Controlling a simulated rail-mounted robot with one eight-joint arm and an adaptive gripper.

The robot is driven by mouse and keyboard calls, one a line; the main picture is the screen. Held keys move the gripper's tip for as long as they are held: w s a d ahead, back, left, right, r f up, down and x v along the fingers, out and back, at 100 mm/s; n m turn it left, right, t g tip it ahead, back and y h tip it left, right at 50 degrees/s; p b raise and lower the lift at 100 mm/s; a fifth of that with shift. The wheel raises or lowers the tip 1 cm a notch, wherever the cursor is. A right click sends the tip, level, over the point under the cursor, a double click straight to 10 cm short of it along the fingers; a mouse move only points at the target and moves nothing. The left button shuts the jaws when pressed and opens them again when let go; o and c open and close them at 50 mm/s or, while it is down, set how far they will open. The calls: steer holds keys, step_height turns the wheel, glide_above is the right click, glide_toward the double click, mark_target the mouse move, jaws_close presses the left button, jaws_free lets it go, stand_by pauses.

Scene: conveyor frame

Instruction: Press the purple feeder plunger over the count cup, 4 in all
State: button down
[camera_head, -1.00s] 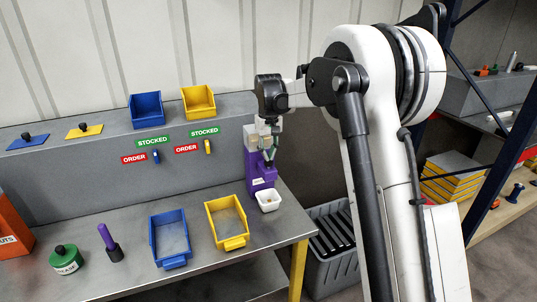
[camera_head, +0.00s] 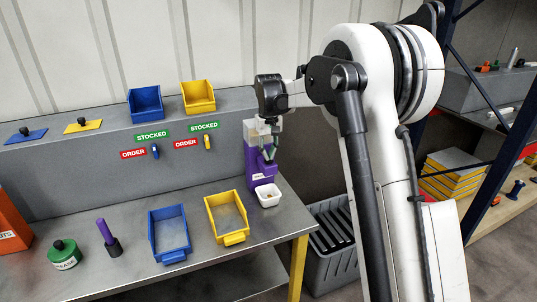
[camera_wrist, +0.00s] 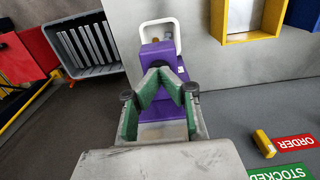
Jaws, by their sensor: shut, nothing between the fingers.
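The purple feeder (camera_head: 254,167) stands at the right end of the bench, with a pale block at its top. It also shows in the wrist view (camera_wrist: 176,110), below my fingers. My gripper (camera_head: 269,157) is shut and empty, pointing down at the feeder's front. In the wrist view my green-padded fingertips (camera_wrist: 168,79) overlap the purple body. The plunger is hidden or cannot be told apart from the body, so I cannot tell whether I touch it. The white count cup (camera_head: 270,201) sits at the feeder's foot, with something small and brownish inside. Its white rim shows in the wrist view (camera_wrist: 178,38).
A yellow bin (camera_head: 242,238) and a blue bin (camera_head: 153,238) lie left of the cup. A green grease pot (camera_head: 64,260) and a purple-handled tool (camera_head: 107,233) stand farther left. A grey crate (camera_head: 317,236) is on the floor beyond the bench's right end.

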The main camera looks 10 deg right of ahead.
steer(key=shift+r+p, duration=1.35)
steer(key=shift+r, duration=1.8)
step_height(320, 180, up, 4)
steer(key=p, duration=0.6)
steer(key=shift+f+b, duration=2.1)
steer(key=shift+f, duration=2.05)
